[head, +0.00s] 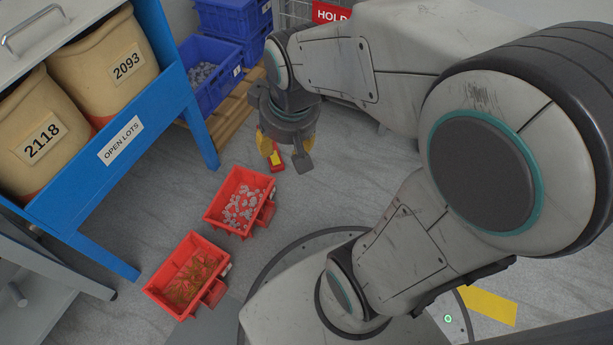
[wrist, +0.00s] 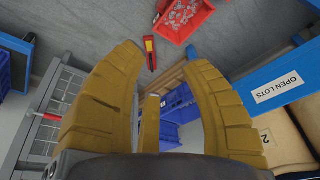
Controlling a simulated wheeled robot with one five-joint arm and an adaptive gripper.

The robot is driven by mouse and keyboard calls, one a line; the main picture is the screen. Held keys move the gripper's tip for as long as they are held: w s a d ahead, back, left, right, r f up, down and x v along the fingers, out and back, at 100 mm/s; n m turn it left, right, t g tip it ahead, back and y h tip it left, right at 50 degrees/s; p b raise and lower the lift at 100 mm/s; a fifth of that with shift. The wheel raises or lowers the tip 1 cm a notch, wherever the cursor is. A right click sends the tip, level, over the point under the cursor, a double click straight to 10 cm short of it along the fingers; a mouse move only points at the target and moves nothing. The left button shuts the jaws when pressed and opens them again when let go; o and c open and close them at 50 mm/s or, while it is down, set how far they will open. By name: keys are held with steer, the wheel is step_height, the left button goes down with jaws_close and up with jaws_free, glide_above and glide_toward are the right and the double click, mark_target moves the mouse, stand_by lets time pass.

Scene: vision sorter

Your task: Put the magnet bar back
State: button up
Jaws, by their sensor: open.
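A small red bar with a yellow face, which looks like the magnet bar (head: 279,166), shows just past my gripper (head: 283,154) in the head view, partly hidden by it. In the wrist view the bar (wrist: 149,50) appears on the grey floor beyond the fingertips, near a red bin. A place that the bar belongs in cannot be made out.
A red bin of grey pieces (head: 217,212) and a red bin of brownish pieces (head: 164,272) stand on the floor. A blue rack (head: 192,100) labelled OPEN LOTS holds tan sacks. Blue crates (head: 226,85) sit on a wooden pallet behind. A red HOLD sign (head: 328,13) hangs on a wire cage.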

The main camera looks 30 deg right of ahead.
steer(key=s+g, duration=0.1)
steer(key=s, duration=0.8)
steer(key=shift+a, duration=0.3)
step_height(320, 180, up, 44)
steer(key=t+p, duration=0.1)
steer(key=p, duration=4.1)
steer(key=shift+s, duration=0.1)
